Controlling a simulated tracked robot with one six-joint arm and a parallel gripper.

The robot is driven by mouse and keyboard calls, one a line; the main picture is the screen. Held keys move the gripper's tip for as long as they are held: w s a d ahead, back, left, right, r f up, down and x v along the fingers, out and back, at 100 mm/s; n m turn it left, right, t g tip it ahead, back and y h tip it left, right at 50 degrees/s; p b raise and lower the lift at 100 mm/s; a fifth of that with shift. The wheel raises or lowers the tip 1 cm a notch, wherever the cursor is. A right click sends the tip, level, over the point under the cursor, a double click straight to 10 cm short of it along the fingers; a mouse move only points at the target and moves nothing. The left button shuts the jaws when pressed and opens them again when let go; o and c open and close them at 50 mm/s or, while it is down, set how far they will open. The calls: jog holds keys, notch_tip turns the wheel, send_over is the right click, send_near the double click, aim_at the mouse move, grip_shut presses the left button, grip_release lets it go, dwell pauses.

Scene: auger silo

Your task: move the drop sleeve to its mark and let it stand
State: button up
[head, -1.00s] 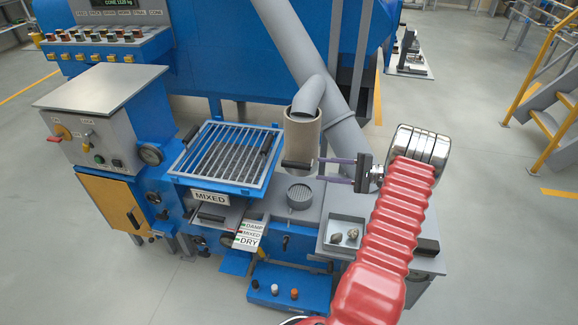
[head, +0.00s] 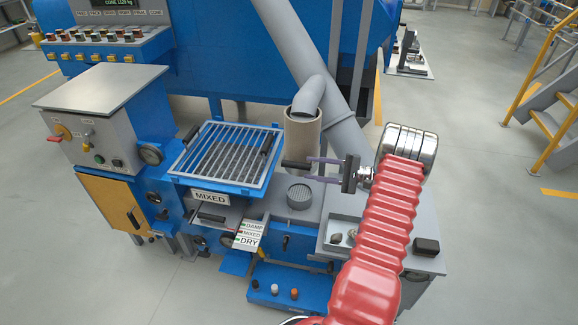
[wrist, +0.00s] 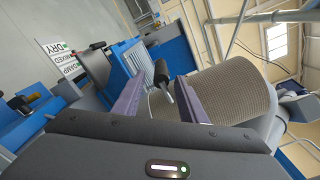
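The drop sleeve (head: 303,132) is a beige cylinder around the lower end of a grey spout in the head view. Its black handle (head: 295,164) sticks out at its lower side. In the wrist view the ribbed sleeve (wrist: 235,90) fills the right, and the handle (wrist: 161,73) shows between my fingers. My gripper (head: 307,167) is open, its two purple fingers pointing at the sleeve. In the wrist view gaps show between the handle and both fingers of my gripper (wrist: 160,84). I cannot make out the mark.
A blue barred grate (head: 222,155) with a MIXED sign (head: 209,197) stands left of the sleeve. A round perforated piece (head: 300,196) is on the bench below. A shallow tray (head: 344,225) with stones and a black box (head: 426,246) lie to the right, near my arm.

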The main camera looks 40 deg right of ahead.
aim_at(283, 164)
jog(key=x, duration=0.8)
jog(key=shift+w+a, duration=0.2)
jog(key=shift+w, duration=0.1)
jog(key=shift+c, duration=0.5)
grip_shut()
